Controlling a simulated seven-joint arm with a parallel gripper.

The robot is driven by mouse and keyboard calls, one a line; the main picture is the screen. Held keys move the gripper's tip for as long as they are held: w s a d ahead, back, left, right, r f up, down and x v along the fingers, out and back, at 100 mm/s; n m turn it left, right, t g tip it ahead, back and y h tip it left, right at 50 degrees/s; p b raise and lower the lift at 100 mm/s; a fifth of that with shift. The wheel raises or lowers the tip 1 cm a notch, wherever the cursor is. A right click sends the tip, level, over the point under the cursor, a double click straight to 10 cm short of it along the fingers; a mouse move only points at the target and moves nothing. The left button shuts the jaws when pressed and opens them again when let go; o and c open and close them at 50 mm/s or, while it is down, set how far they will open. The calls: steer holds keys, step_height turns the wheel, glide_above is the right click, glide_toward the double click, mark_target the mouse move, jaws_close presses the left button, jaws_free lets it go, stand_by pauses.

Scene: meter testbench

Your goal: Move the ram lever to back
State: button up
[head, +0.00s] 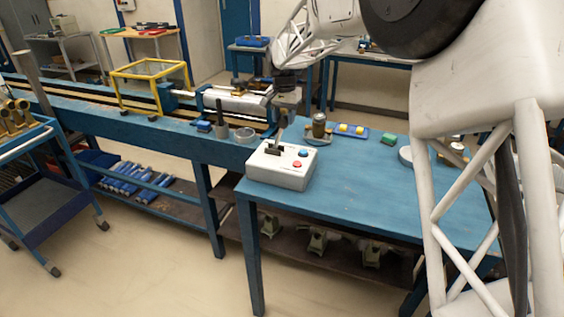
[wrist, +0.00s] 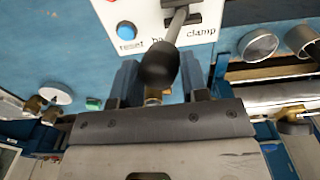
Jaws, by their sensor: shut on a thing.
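The lever (wrist: 177,25) rises from a slot in a white control box (head: 278,177), which stands at the near left of the blue table. The lever ends in a dark round knob (wrist: 159,66). In the wrist view the knob sits between the two blue fingers of my gripper (wrist: 160,82), which is shut on it. Next to the knob the box shows a partly hidden word starting "ba", with "clamp" to its right and "reset" by a blue button (wrist: 126,31). In the head view my gripper (head: 284,112) is over the box, and the lever's top is hidden.
On the box top are a blue button (head: 303,153) and a red button (head: 297,164). The table's front middle is clear.

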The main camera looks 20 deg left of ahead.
steer(key=shift+d+f, duration=0.3)
steer(key=shift+f, duration=0.1)
steer(key=shift+o, duration=0.5)
steer(key=shift+s+d+f, duration=0.1)
steer(key=shift+d+f, duration=0.5)
steer(key=shift+d, duration=0.25)
steer(key=o, duration=1.4)
steer(key=shift+r, duration=0.2)
steer(key=shift+a+r, duration=0.1)
steer(key=shift+r, duration=0.1)
steer(key=shift+r, duration=0.15)
steer(key=shift+r, duration=1.3)
steer(key=shift+r, duration=0.2)
